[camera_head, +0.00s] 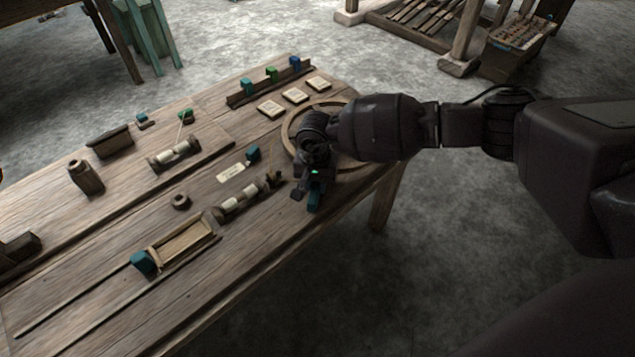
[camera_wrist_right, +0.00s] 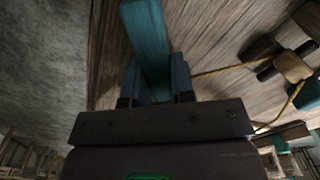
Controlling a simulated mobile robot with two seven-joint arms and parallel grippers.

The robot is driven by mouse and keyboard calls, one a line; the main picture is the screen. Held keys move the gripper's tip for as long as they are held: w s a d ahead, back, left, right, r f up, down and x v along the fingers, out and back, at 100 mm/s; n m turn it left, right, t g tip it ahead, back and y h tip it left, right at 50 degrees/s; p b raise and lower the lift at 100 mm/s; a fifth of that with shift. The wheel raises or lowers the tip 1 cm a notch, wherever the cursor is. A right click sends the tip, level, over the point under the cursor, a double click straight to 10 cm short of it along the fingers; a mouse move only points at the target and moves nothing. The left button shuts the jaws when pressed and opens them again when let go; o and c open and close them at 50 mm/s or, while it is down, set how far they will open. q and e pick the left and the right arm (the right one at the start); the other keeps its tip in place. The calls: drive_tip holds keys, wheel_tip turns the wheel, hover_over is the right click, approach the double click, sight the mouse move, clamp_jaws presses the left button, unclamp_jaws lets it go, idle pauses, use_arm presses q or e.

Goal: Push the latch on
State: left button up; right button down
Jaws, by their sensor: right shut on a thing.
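My right gripper (camera_head: 312,190) is at the right edge of the wooden table (camera_head: 120,215), beside a wooden ring. It is shut on a teal bar (camera_head: 314,202). In the right wrist view, the bar (camera_wrist_right: 147,38) runs between the two fingers (camera_wrist_right: 155,82) and sticks out past them, over wood planks. I cannot tell whether this bar is the latch. A teal block (camera_head: 143,262) sits at the end of a shallow wooden tray (camera_head: 159,257) with long rails on the table. My left gripper is not in view.
The wooden ring (camera_head: 289,121) lies partly behind my right wrist. A spool holder (camera_head: 240,201) and a small teal block (camera_head: 253,154) stand left of the gripper. Cards (camera_head: 295,95) and a rack (camera_head: 270,82) are farther back. Open floor lies right of the table.

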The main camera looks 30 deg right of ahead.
idle(0.3)
drive_tip(key=c, duration=1)
unclamp_jaws()
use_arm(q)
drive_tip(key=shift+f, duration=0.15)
use_arm(e)
drive_tip(key=shift+o, duration=0.2)
drive_tip(key=shift+r, duration=0.2)
wheel_tip(320, 180, up, 9)
drive_tip(key=p, duration=0.2)
drive_tip(key=shift+r+p, duration=0.2)
drive_tip(key=shift+p, duration=0.15)
drive_tip(key=shift+r, duration=0.3)
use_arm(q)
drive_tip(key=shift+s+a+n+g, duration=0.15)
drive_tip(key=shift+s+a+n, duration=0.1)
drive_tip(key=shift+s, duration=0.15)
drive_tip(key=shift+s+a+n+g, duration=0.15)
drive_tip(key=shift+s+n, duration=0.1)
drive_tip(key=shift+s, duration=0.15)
use_arm(e)
drive_tip(key=shift+r, duration=0.2)
